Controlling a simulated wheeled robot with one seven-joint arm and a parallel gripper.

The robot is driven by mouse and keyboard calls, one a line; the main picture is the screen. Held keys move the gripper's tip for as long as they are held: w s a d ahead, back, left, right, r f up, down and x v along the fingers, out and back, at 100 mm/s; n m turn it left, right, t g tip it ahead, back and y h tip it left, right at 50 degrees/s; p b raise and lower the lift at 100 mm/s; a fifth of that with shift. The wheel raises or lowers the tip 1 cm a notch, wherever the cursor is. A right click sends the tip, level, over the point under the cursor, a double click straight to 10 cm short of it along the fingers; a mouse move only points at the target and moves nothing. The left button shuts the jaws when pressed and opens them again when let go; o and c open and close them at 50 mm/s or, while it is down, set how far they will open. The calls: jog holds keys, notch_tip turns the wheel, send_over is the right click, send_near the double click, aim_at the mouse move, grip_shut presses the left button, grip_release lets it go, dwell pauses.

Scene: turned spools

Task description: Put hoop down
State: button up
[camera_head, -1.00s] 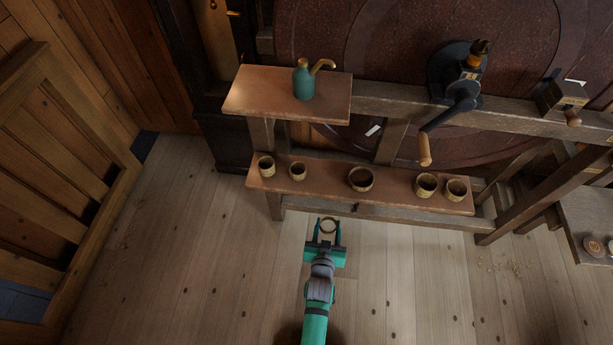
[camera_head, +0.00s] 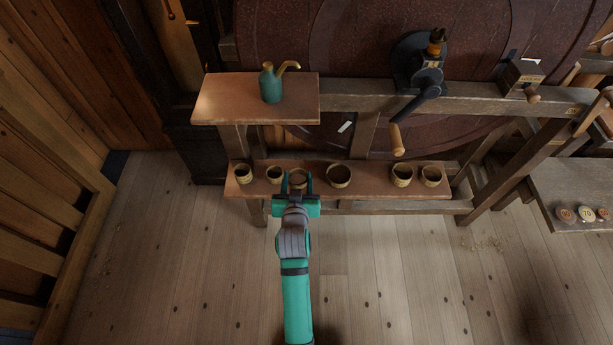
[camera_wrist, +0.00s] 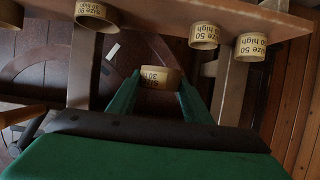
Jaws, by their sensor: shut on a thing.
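My gripper (camera_head: 297,180) is shut on a small tan hoop (camera_head: 298,175). In the head view the hoop shows between the fingers, over the long low shelf (camera_head: 376,192), in the gap between two standing hoops. In the wrist view, which is upside down, the held hoop (camera_wrist: 161,78) sits between the green fingertips with its label partly readable. A gap shows there between it and the shelf (camera_wrist: 205,15), so it appears held above the board.
On the shelf, two hoops (camera_head: 244,174) (camera_head: 275,174) stand left of my gripper. A wider hoop (camera_head: 339,177) and two more (camera_head: 402,176) (camera_head: 431,177) stand right. A higher shelf (camera_head: 225,98) holds a teal oil can (camera_head: 271,85). A crank (camera_head: 398,140) hangs behind.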

aim_at(302, 173)
jog(key=w, duration=0.1)
jog(key=w+d+f, duration=0.1)
jog(key=w, duration=0.1)
jog(key=shift+w+d+f, duration=0.15)
jog(key=shift+w+f, duration=0.2)
jog(key=w+f, duration=0.1)
jog(key=f, duration=0.1)
jog(key=w+d+f, duration=0.1)
jog(key=w, duration=0.1)
jog(key=w+f, duration=0.1)
jog(key=f, duration=0.1)
jog(key=shift+w+d+f, duration=0.15)
jog(key=shift+d+f, duration=0.1)
jog(key=shift+f, duration=0.1)
jog(key=shift+w+f, duration=0.1)
jog(key=shift+f, duration=1.55)
jog(key=shift+f, duration=0.15)
jog(key=o, duration=1)
